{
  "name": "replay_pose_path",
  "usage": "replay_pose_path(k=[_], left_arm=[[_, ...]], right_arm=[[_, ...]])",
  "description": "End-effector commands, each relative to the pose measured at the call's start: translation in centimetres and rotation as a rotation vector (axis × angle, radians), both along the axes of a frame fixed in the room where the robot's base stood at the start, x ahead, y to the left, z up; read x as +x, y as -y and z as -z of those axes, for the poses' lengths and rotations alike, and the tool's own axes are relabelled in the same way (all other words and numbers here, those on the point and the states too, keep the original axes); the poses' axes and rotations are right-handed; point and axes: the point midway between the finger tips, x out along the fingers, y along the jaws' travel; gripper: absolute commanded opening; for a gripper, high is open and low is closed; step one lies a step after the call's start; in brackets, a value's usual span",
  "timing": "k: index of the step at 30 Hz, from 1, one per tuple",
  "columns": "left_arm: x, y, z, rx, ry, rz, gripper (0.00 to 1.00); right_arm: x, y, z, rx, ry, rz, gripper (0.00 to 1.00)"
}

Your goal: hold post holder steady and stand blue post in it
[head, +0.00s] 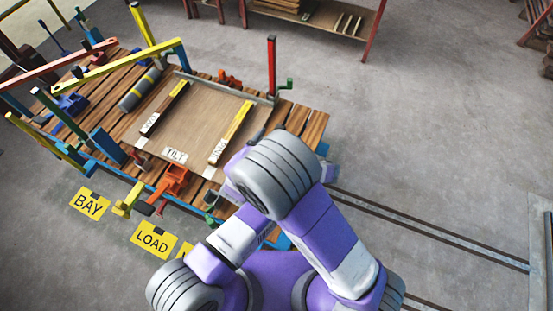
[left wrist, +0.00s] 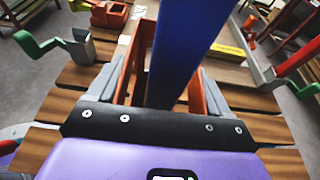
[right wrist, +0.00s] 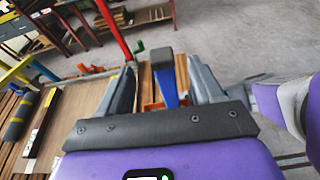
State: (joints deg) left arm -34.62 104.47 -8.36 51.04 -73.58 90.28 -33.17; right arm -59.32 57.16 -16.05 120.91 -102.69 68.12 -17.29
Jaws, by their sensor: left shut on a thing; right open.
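The blue post (left wrist: 178,50) rises between the two orange walls of the post holder (left wrist: 206,98) in the left wrist view. My left gripper (left wrist: 160,92) is shut on this holder, one finger on each side. In the right wrist view the blue post (right wrist: 164,84) has a dark grey top and stands between the fingers of my open right gripper (right wrist: 163,88), apart from both. The orange holder (right wrist: 184,98) shows at its foot. The post's lower end is hidden, so its seating cannot be told. In the head view my arms hide holder, post and both grippers.
A wooden tray (head: 190,110) marked TILT, with yellow-and-black bars, lies on the slatted table (head: 312,125). A red post (head: 272,65) stands at the table's back right. An orange clamp (head: 172,180) and a yellow one (head: 130,200) sit at the front edge. Floor at right is mostly clear.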

Motion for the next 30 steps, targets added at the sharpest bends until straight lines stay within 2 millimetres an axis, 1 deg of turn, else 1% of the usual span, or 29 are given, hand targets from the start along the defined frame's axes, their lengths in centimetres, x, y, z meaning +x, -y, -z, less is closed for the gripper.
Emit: replay_pose_path(k=[1, 9, 10, 13, 14, 20, 23, 26, 30], left_arm=[[0.2, -0.4, -0.1, -0.002, 0.001, -0.011, 0.39], [0.2, -0.4, -0.1, -0.001, 0.003, -0.01, 0.39], [0.3, -0.4, -0.2, -0.001, 0.003, -0.01, 0.82], [0.3, -0.4, -0.2, -0.001, 0.003, -0.01, 0.97], [0.3, -0.4, -0.2, -0.002, 0.004, -0.011, 1.0], [0.3, -0.4, -0.2, -0.002, 0.004, -0.011, 1.0], [0.2, 0.0, -0.3, -0.002, 0.005, -0.01, 1.0], [-0.2, 0.9, -0.6, -0.003, 0.005, -0.009, 1.0], [-1.1, 3.0, -1.3, -0.002, 0.005, -0.005, 1.0]], right_arm=[[-1.1, -0.3, 0.5, -0.014, -0.02, -0.016, 0.66], [-1.3, -0.4, 0.5, -0.015, -0.02, -0.016, 0.66], [-1.3, -0.4, 0.5, -0.015, -0.02, -0.016, 0.66], [-1.3, -0.4, 0.5, -0.015, -0.021, -0.016, 0.66], [-1.3, -0.4, 0.6, -0.015, -0.021, -0.016, 0.66], [-1.3, -0.4, 0.6, -0.016, -0.022, -0.017, 0.66], [-1.3, -0.4, 0.6, -0.017, -0.022, -0.017, 0.66], [-1.3, -0.4, 0.6, -0.017, -0.022, -0.017, 0.66], [-1.2, -0.3, 0.6, -0.016, -0.02, -0.015, 0.66]])
